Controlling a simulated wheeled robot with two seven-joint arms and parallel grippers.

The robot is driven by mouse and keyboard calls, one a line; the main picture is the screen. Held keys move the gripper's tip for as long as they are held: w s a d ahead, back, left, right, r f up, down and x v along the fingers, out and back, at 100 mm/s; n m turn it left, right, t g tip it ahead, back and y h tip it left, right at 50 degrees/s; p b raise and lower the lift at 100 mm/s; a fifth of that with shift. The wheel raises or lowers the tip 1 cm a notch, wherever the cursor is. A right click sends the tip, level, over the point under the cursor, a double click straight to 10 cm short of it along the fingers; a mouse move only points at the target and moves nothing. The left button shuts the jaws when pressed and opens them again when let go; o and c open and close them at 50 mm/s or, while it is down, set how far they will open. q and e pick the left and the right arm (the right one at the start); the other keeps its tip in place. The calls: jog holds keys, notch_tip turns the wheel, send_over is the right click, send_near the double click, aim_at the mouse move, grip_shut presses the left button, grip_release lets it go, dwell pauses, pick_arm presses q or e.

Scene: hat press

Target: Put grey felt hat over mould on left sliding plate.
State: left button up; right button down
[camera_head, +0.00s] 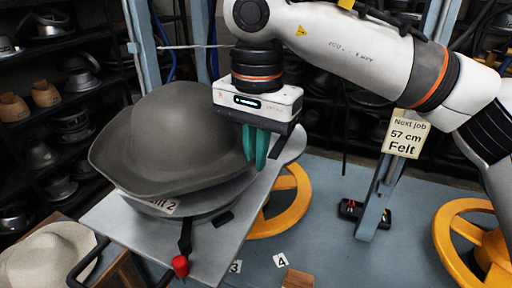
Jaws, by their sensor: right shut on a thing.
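The grey felt hat (165,140) is over the mould on the sliding plate (115,218) at the left. Its brim hangs out toward the left and front. Only the lower grey rim of the mould (222,197) shows under the brim; the rest is hidden, so I cannot tell whether the hat rests fully on it. My right gripper (254,158), with teal fingers pointing down, is shut on the hat at its right edge. My left gripper is out of view.
A red-knobbed lever (180,265) hangs at the plate's front edge. Yellow handwheels (283,205) (478,245) stand to the right. A pale hat (45,258) lies at lower left. Shelves of metal moulds (75,120) fill the left. A "57 cm Felt" sign (405,134) hangs on a post.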

jog(key=c, duration=1.4)
grip_release()
jog(key=shift+c, duration=0.2)
jog(key=shift+r, duration=0.1)
jog(key=shift+r, duration=0.4)
notch_tip(320, 180, up, 11)
jog(key=shift+p, duration=0.3)
jog(key=shift+d, duration=0.1)
